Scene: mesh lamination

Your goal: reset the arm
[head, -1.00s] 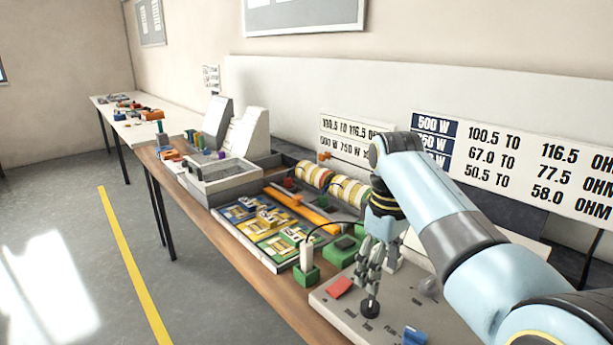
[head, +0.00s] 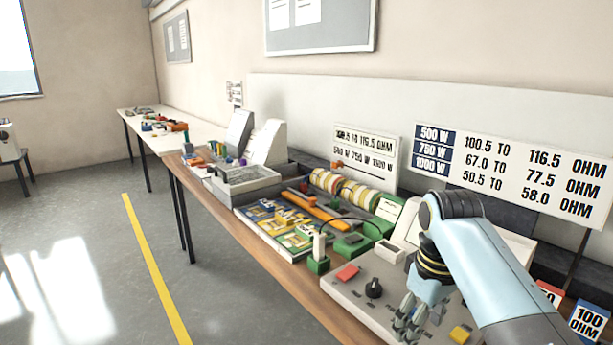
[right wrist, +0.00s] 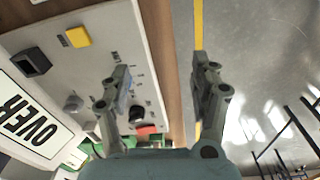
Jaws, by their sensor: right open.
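My right arm comes in from the right in the head view. Its gripper (head: 408,318) hangs over the near part of the grey control panel (head: 345,295), right of the black knob (head: 374,289). In the right wrist view the two fingers of this gripper (right wrist: 163,85) are spread apart with nothing between them. Beneath the gap lie the panel's edge, the wooden bench edge and the floor. My left gripper does not show.
A red block (head: 347,273) and a yellow block (head: 460,334) sit on the panel. A green block with a white post (head: 318,262), a tray of coloured cards (head: 275,226) and striped rolls (head: 343,186) stand farther along the bench.

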